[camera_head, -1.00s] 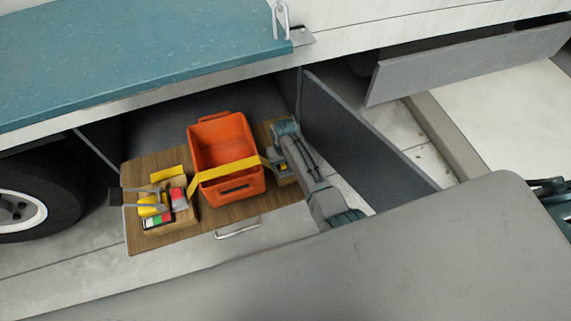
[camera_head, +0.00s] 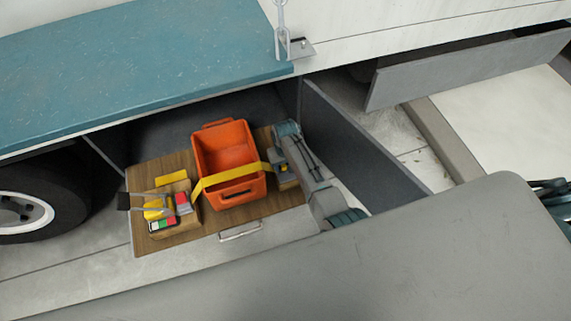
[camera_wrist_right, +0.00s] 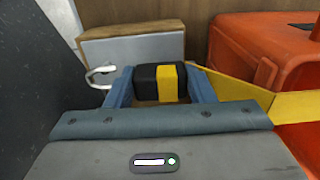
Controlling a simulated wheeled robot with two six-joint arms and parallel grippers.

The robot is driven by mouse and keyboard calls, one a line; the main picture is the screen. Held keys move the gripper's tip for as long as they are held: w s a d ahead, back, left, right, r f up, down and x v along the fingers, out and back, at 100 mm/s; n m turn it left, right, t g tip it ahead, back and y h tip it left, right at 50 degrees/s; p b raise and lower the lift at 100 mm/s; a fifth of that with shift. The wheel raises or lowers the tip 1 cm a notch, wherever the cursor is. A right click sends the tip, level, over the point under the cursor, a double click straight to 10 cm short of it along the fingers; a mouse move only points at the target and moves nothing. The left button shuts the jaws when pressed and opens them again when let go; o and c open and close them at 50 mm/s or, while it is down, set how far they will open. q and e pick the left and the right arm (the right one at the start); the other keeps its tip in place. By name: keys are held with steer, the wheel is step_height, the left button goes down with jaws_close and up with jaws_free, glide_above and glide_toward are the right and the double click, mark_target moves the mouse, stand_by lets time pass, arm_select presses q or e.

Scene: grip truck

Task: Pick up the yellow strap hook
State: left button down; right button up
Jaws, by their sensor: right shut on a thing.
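The yellow strap (camera_head: 235,173) crosses the front of the orange crate (camera_head: 226,145) from a ratchet with a grey frame and black handle (camera_head: 150,205) on the left to its hook end on the right. In the right wrist view, the strap hook end (camera_wrist_right: 160,84) is a black block with a yellow band, and a pale curved hook (camera_wrist_right: 100,77) shows at its left. My right gripper (camera_head: 281,167) is shut on this block, with its blue fingers on either side in the right wrist view (camera_wrist_right: 163,88). My left gripper is not in view.
The crate stands on a wooden pull-out drawer (camera_head: 245,213) with a metal handle (camera_head: 240,232). A grey compartment door (camera_head: 365,150) stands open close to my right arm. A truck wheel (camera_head: 35,208) is at the left, and the blue-green truck bed (camera_head: 140,60) is above.

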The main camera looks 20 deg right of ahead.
steer(key=s+a+r+p, duration=0.1)
steer(key=s+a+p, duration=0.1)
steer(key=s+p, duration=1)
steer(key=s, duration=0.3)
steer(key=shift+s+a+r+p, duration=0.15)
steer(key=shift+s+r+p, duration=0.15)
steer(key=shift+s+r, duration=0.1)
steer(key=shift+r+p, duration=2.2)
steer(key=shift+p, duration=0.25)
